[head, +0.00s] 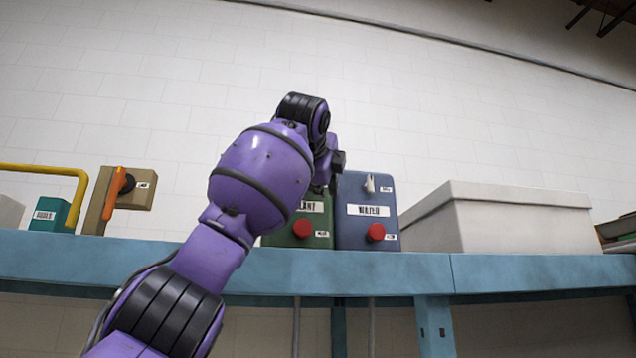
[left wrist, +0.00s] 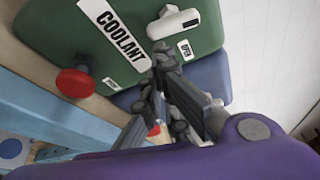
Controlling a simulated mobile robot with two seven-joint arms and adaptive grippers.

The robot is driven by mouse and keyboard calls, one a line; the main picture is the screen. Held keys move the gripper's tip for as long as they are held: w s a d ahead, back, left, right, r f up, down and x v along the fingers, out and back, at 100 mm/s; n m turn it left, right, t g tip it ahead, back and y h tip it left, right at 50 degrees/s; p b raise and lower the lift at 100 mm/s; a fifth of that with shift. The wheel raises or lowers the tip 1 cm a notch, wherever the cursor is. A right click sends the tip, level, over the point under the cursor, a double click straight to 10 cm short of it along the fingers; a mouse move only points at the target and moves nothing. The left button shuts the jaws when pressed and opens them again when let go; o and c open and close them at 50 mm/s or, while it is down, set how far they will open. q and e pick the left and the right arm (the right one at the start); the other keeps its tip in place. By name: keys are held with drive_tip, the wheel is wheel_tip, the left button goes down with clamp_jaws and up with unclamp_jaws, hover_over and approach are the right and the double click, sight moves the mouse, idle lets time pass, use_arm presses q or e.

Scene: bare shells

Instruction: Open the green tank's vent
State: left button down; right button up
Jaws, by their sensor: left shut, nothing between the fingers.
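The green tank (head: 318,226) stands on the blue shelf, partly hidden behind my left arm in the head view. In the left wrist view the green tank (left wrist: 62,22) shows a COOLANT label, a red knob (left wrist: 75,82) and a white vent lever (left wrist: 173,23) near a small OPEN label (left wrist: 185,50). My left gripper (left wrist: 163,58) is shut and empty. Its tips are just below the lever and OPEN label in the picture; I cannot tell whether they touch the tank. In the head view my left gripper (head: 328,172) is mostly hidden by its own wrist. My right gripper is not in view.
A blue tank (head: 368,224) with its own white lever and red knob stands right beside the green one. A pale box (head: 500,218) sits further right. A tan box with an orange handle (head: 118,190) and a yellow pipe (head: 60,171) are on the left.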

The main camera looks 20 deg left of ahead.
use_arm(q)
drive_tip(key=shift+s+a+f+m+g+y, duration=0.1)
drive_tip(key=shift+s+a+m+g+y, duration=0.15)
drive_tip(key=shift+s+a+m+g, duration=0.7)
drive_tip(key=shift+s+a+f+m+g+y, duration=0.1)
drive_tip(key=shift+s+a+m+y, duration=0.25)
drive_tip(key=shift+m, duration=1.1)
drive_tip(key=shift+s+a+f+m+g+y, duration=0.1)
drive_tip(key=shift+s+a+m+g+y, duration=0.1)
drive_tip(key=shift+s+a+m+g, duration=0.75)
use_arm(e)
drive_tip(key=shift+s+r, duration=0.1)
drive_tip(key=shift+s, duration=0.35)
use_arm(q)
drive_tip(key=shift+w+d+m+t, duration=0.1)
drive_tip(key=shift+w+m+t, duration=0.15)
drive_tip(key=shift+t, duration=0.25)
drive_tip(key=shift+r, duration=0.1)
drive_tip(key=v, duration=1.2)
